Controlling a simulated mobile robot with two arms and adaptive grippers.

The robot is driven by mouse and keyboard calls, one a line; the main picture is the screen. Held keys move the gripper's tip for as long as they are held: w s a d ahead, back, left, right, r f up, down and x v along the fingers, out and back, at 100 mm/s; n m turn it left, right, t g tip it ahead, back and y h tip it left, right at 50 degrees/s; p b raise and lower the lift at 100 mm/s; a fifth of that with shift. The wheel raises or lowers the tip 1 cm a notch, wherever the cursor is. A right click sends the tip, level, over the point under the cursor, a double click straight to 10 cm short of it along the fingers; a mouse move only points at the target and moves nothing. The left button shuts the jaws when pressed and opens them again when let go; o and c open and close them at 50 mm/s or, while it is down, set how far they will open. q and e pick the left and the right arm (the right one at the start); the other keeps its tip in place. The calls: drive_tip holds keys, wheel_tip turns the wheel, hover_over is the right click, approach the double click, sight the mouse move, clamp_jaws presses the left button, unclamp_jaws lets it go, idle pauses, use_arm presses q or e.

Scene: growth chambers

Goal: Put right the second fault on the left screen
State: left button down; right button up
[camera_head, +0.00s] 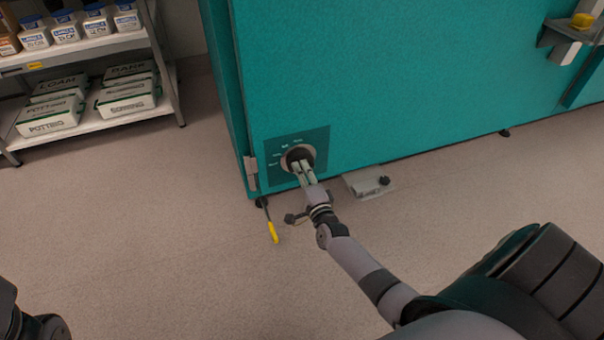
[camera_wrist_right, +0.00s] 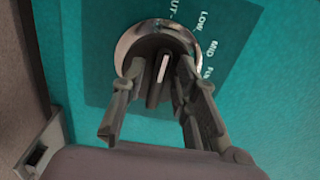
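No screen shows in either view. A round dial with a dark bar-shaped knob (camera_wrist_right: 161,72) and a silver ring (camera_wrist_right: 128,46) sits on a dark panel (camera_head: 318,142) low on the teal cabinet. It has printed labels, among them LOW and MID; one partly cut label ends in "UT". The knob's white mark points toward that "UT" label. My right gripper (camera_head: 302,168) is at the dial. In the right wrist view its fingers (camera_wrist_right: 155,95) stand either side of the knob's bar, with a gap at the left finger. My left gripper is not in view.
The teal cabinet (camera_head: 400,70) fills the back. A yellow-handled tool (camera_head: 272,231) hangs or lies by its lower left corner. A grey pedal-like plate (camera_head: 365,184) is at its base. A shelf (camera_head: 100,122) with boxes and tubs stands left.

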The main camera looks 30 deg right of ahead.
drive_tip(key=shift+s, duration=0.1)
drive_tip(key=v, duration=1.1)
drive_tip(key=shift+s+a, duration=0.2)
drive_tip(key=shift+s, duration=0.2)
